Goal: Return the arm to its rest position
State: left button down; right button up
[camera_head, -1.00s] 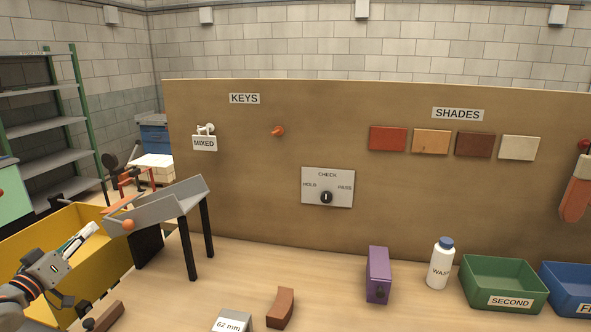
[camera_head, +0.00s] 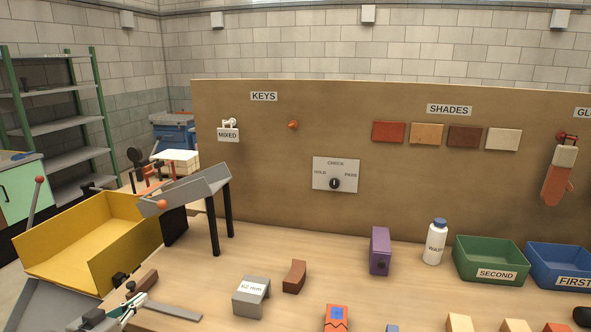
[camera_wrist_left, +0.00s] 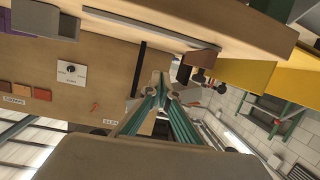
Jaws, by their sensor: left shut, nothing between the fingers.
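My left gripper (camera_head: 137,300) is low at the bottom left of the head view, over the near left part of the bench, partly cut off by the frame. In the left wrist view its greenish fingers (camera_wrist_left: 161,92) come together, shut with nothing between them. It is apart from the brown brick piece (camera_head: 141,282) behind it in the head view. My right gripper is in neither view.
A yellow bin (camera_head: 40,260) and a grey sloped chute (camera_head: 185,191) on black legs stand at the left. A grey block marked 62 mm (camera_head: 251,296), a purple block (camera_head: 380,250), a white bottle (camera_head: 434,243) and green (camera_head: 490,250) and blue (camera_head: 560,262) bins occupy the bench.

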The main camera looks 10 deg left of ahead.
pick_arm(q)
jog(key=s+d+f+m+g+y, duration=0.2)
jog(key=s+d+f+m+g, duration=0.25)
jog(key=s+d+f, duration=0.65)
jog(key=s+d+r+m+g+y, duration=0.2)
jog(key=s+r+m+g+y, duration=0.15)
jog(key=s, duration=1.05)
jog(key=w+d+f+n+t+h, duration=0.1)
jog(key=d+f+n+t+h, duration=0.2)
jog(key=d+f+h, duration=0.4)
jog(key=d+f, duration=0.8)
jog(key=shift+w+f+n+t, duration=0.2)
jog(key=shift+n+t, duration=0.1)
jog(key=shift+n, duration=0.1)
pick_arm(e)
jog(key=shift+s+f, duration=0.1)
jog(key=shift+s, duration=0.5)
